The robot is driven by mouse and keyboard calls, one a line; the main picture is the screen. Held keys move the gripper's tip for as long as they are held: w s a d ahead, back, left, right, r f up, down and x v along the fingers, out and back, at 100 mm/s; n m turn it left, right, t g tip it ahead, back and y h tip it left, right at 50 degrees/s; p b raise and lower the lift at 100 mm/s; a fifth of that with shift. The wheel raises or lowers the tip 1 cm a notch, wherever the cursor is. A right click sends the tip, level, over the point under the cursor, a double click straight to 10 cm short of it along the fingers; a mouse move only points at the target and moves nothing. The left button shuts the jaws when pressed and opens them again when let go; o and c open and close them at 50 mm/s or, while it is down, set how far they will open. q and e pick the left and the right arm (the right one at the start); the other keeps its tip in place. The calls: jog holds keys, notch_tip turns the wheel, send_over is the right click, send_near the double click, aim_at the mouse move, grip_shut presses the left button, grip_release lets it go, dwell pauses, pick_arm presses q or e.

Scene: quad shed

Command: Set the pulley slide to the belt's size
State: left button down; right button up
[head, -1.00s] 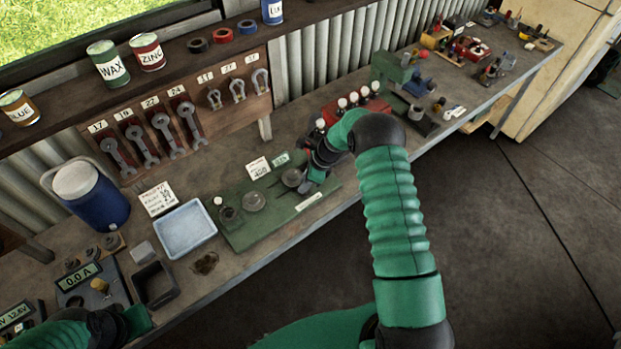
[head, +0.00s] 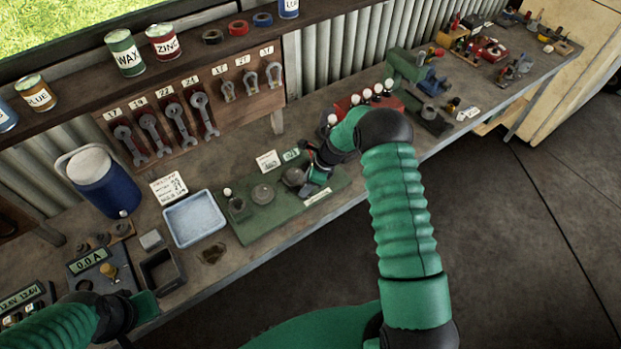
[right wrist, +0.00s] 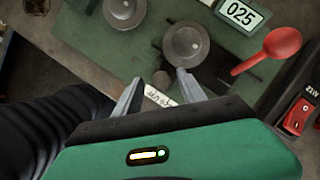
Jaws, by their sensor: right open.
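The green pulley board (head: 246,229) lies on the bench with a grey pulley (head: 263,194) and a second pulley (head: 294,177) on it. In the right wrist view the second pulley (right wrist: 186,45) sits on a dark slotted part, beside a red-handled lever (right wrist: 281,44) and a display reading 025 (right wrist: 240,14). My right gripper (right wrist: 158,77) is open just in front of this pulley. A small grey round knob (right wrist: 161,78) shows between its fingertips; I cannot tell whether they touch it. My left gripper (head: 143,307) is at the lower left; its jaws are unclear. No belt is clearly identifiable.
A red switch (right wrist: 299,114) is right of the gripper in the wrist view. A blue tray (head: 194,218), a water jug (head: 105,182) and a meter (head: 90,262) stand left of the board. Wrenches (head: 167,128) hang behind. White-topped items (head: 367,95) stand beyond my right arm.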

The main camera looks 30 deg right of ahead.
jog(key=b+v, duration=0.3)
jog(key=v, duration=1.3)
jog(key=shift+d+r+b, duration=0.2)
jog(key=shift+d+b, duration=0.05)
jog(key=shift+b, duration=0.1)
jog(key=shift+s, duration=0.15)
jog(key=s+a+f+n+h+b, duration=0.1)
jog(key=s+a+f+n+b, duration=0.3)
jog(key=s+a+n, duration=0.4)
jog(key=s+a+f+n+h+b, duration=0.2)
jog(key=s+a+f+n+b, duration=0.3)
jog(key=n, duration=1.3)
jog(key=s+a, duration=0.3)
jog(key=s, duration=0.3)
jog(key=shift+a, duration=0.15)
